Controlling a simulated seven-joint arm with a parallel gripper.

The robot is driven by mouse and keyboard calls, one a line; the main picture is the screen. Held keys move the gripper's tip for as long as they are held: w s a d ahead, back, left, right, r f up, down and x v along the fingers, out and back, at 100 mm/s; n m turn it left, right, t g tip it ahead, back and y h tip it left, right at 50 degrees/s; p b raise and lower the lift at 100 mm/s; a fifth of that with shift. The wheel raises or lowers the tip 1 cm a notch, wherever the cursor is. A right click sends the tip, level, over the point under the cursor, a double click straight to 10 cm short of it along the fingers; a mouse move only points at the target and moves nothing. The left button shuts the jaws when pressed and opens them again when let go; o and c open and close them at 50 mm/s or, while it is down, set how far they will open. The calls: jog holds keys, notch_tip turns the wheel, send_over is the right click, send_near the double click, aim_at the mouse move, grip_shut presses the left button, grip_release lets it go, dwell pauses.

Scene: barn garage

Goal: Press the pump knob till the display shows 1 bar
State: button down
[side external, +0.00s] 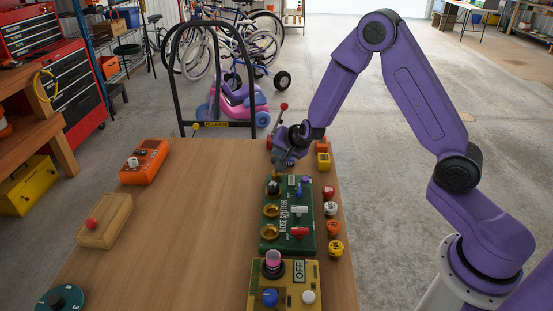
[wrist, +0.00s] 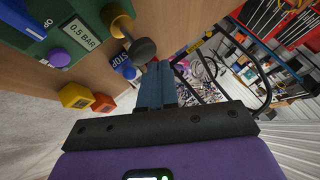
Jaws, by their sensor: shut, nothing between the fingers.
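The green unit (wrist: 30,38), which also shows in the side view (side external: 268,243), has a display (wrist: 79,33) reading 0.5 BAR. Beside the display, a dark round knob (wrist: 143,49) sits on a brass fitting (wrist: 117,20); I cannot tell for sure that it is the pump knob. My gripper (wrist: 157,66) is shut and empty, its fingertips close to the dark knob in the wrist view. In the side view my gripper (side external: 279,162) is at the far end of the green unit. Whether it touches anything is unclear.
A blue block labelled STOP (wrist: 124,66) is beside the knob. Yellow (wrist: 75,95) and orange (wrist: 102,103) blocks sit near it. A yellow unit (side external: 256,294) reading OFF stands at the front. A red ball (side external: 284,106) rises behind my gripper. The table's middle (side external: 190,220) is clear.

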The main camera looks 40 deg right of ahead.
aim_at(278, 159)
jog(key=shift+f, duration=1.75)
dwell(1.8)
dwell(0.4)
jog(key=shift+r, duration=2.1)
jog(key=shift+r, duration=2.5)
